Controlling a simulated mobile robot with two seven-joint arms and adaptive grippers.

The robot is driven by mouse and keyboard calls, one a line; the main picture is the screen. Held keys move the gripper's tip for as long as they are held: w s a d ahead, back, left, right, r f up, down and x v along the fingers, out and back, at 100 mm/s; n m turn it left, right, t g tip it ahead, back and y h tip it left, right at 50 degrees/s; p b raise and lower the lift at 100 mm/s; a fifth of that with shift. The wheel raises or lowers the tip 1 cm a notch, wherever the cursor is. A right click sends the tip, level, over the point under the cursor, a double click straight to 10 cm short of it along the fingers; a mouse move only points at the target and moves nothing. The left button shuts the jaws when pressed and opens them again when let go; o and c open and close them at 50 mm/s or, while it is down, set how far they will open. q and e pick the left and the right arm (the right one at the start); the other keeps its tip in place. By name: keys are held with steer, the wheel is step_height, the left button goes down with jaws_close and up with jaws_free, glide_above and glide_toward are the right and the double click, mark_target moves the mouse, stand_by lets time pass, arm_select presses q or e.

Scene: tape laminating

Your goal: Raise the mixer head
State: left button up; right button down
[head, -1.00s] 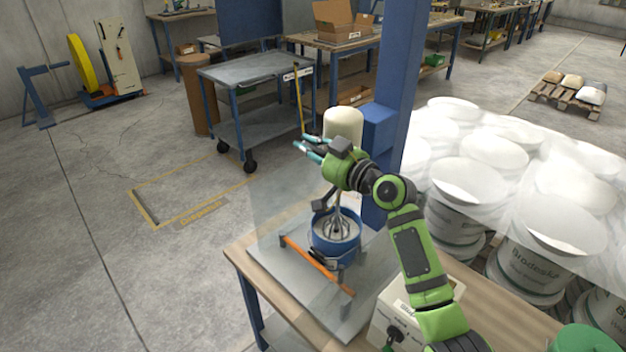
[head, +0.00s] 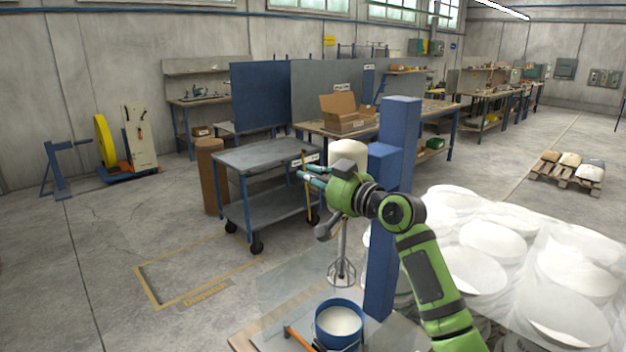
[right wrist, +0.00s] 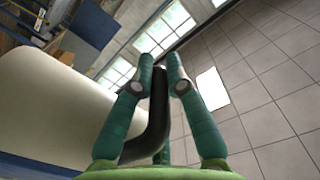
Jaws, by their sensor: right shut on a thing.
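The mixer head (head: 347,152) is a cream cylinder beside a blue column (head: 398,140). Its wire whisk (head: 341,272) hangs clear above the blue bowl (head: 319,330), which holds pale material. My right gripper (head: 306,174) is at the mixer head's front, partly hidden by my wrist. In the right wrist view my right gripper (right wrist: 161,75) is shut on a black bent handle (right wrist: 156,125), with the cream mixer head (right wrist: 50,110) close on the left. My left gripper is not in view.
A grey cart (head: 265,156) stands behind on the left. The floor at left is mostly clear.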

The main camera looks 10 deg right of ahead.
steer(key=shift+r, duration=0.4)
steer(key=c, duration=1.2)
jaws_free()
steer(key=shift+c, duration=0.2)
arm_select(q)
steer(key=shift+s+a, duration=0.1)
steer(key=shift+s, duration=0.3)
arm_select(e)
steer(key=shift+f, duration=0.1)
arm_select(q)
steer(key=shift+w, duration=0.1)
arm_select(e)
steer(key=shift+s, duration=0.1)
steer(key=shift+s+d+f, duration=0.1)
steer(key=shift+s+d, duration=0.05)
steer(key=shift+d, duration=0.05)
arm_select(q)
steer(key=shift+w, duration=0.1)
arm_select(e)
steer(key=v, duration=1.1)
steer(key=shift+s, duration=0.25)
